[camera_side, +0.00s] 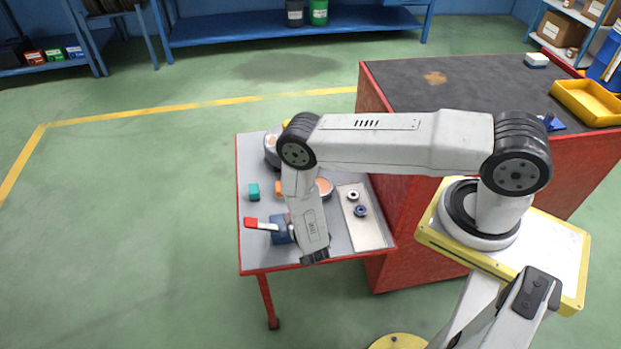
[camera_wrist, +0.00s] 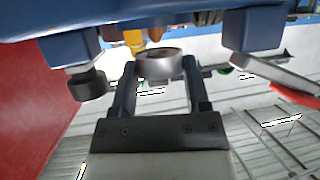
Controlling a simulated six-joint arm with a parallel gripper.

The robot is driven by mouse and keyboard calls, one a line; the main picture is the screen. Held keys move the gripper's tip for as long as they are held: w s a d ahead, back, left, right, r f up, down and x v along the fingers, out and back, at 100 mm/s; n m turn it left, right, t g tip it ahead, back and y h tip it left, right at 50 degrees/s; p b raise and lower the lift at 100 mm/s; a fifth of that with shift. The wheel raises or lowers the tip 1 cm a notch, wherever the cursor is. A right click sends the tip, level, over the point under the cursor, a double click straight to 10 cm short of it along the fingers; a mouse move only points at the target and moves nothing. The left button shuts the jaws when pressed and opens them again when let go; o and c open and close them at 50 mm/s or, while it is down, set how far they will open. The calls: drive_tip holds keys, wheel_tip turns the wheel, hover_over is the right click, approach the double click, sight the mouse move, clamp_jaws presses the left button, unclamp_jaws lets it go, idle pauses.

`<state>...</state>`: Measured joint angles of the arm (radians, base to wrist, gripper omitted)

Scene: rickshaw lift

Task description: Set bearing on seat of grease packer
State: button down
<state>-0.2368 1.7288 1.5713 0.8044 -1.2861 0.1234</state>
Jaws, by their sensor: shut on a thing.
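My gripper (camera_wrist: 158,78) is shut on the bearing (camera_wrist: 161,62), a metallic ring between its two dark fingertips in the wrist view. The grease packer (camera_side: 281,229) looks like the blue block with a red-tipped lever (camera_side: 252,222) on the grey table in the side view. Its blue underside or body (camera_wrist: 150,22) spans the top of the wrist view, close to the bearing. I cannot tell whether the bearing touches the packer, and the seat is not clearly visible.
A pale tray (camera_side: 376,236) holds two small rings (camera_side: 353,195) on the table's right. A red cabinet (camera_side: 430,250) borders the table on the right.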

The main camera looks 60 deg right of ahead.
drive_tip(key=shift+f, duration=1)
idle(2.5)
unclamp_jaws()
drive_tip(key=shift+r, duration=0.1)
idle(0.4)
drive_tip(key=shift+r, duration=3.9)
drive_tip(key=shift+w+r, duration=0.1)
